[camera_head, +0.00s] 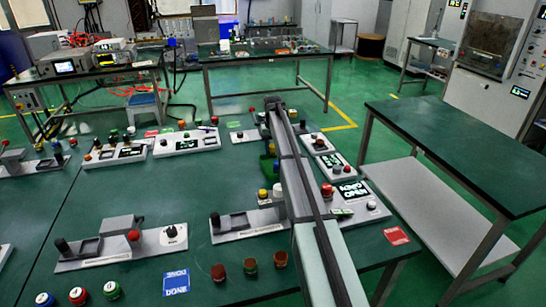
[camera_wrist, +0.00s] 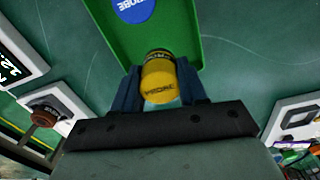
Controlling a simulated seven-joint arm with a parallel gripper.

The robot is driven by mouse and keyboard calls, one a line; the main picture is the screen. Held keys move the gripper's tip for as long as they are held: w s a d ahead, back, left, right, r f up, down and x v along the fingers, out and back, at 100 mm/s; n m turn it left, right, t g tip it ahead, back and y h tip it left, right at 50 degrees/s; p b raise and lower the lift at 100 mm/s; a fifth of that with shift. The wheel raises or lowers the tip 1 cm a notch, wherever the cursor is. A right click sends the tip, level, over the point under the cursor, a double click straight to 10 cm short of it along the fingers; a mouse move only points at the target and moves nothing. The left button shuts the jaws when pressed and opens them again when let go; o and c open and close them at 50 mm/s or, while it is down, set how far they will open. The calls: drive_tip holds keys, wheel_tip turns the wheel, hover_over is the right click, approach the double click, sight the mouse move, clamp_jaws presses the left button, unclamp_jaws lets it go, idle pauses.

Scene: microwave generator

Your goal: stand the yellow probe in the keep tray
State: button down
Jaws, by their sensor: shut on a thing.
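The yellow probe (camera_wrist: 159,82) is a short cylinder with a dark band near its far end and lettering on its side. My gripper (camera_wrist: 160,88) is shut on it, with a dark finger on each side in the wrist view. A green tray (camera_wrist: 193,45) with a round blue label (camera_wrist: 133,8) reading "ROBE", cut off by the frame, lies just beyond the probe. The probe's far end overlaps the tray's floor in that view. I cannot tell whether it touches the tray.
Switch boxes with knobs and displays (camera_head: 188,140) stand on the green bench around my arm. Small coloured cylinders (camera_head: 250,269) and a blue card (camera_head: 176,282) are at the front. A white box with a display (camera_wrist: 15,60) is left of the tray. A side table (camera_head: 470,150) is empty.

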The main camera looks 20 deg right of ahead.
sight(273, 155)
drive_tip(key=shift+f, duration=1.9)
drive_tip(key=shift+f, duration=0.15)
drive_tip(key=c, duration=0.6)
unclamp_jaws()
wheel_tip(273, 155, up, 12)
drive_tip(key=shift+r, duration=0.15)
drive_tip(key=shift+a, duration=0.15)
